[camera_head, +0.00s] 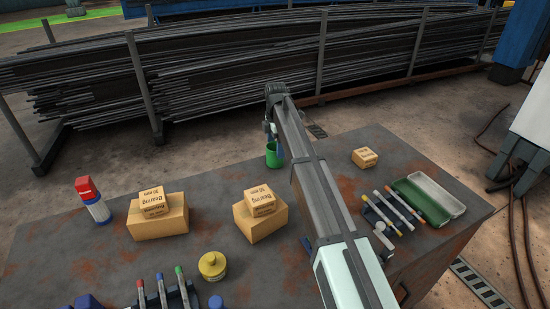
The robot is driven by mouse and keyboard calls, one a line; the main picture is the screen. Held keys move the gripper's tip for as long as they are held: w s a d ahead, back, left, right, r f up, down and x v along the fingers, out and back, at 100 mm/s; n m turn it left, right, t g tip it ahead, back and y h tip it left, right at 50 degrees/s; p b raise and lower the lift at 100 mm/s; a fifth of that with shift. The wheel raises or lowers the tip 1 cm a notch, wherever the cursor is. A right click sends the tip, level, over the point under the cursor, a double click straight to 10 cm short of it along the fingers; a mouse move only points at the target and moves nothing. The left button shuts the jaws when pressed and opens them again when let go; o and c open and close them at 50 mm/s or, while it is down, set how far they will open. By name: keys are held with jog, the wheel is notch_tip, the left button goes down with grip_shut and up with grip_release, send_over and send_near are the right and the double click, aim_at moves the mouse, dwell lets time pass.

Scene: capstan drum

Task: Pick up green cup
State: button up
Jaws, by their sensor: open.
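The green cup (272,158) stands upright near the far edge of the rusty table (335,152), left of my arm. My gripper (270,132) is at the cup, just above its rim, with its fingers pointing down. The jaws are open. A dark fingertip appears to overlap the cup's right upper side. My arm hides part of what lies behind it, and I cannot tell whether a finger touches the cup.
Stacked bearing boxes (260,218) stand left of my arm, with another stack (158,218) and a red-capped bottle (92,205) farther left. A yellow tin (212,265) is in front. A small box (365,158), markers (394,212) and an open green case (430,198) are at right.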

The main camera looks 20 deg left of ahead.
aim_at(275, 155)
jog(key=shift+s+a+f, duration=0.1)
jog(key=shift+f, duration=2.5)
jog(key=shift+c, duration=0.3)
jog(key=c, duration=1)
